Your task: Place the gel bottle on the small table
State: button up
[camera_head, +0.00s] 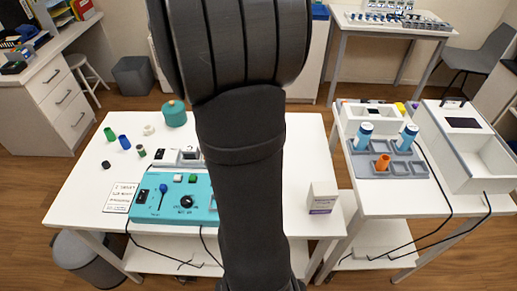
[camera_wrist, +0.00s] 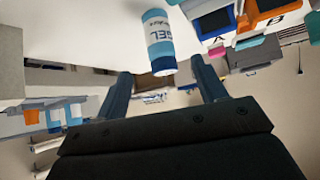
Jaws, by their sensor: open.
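The gel bottle (camera_wrist: 159,36) shows in the wrist view. My dark arm fills the middle of the head view, and neither fingertips nor gel bottle can be made out there. A smaller white table (camera_head: 375,207) stands at the right, beside the larger white table (camera_head: 85,205).
The right table holds a grey rack (camera_head: 415,168) with two blue-and-white bottles and an orange one, plus an open white box (camera_head: 490,160). The larger table carries a teal control panel (camera_head: 160,200) and a small carton (camera_head: 322,198). Black cables hang off the front edges.

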jog(key=shift+x, duration=4.8)
jog(key=shift+w+r, duration=0.1)
jog(key=shift+r, duration=0.1)
jog(key=c, duration=1.2)
jog(key=shift+r, duration=0.15)
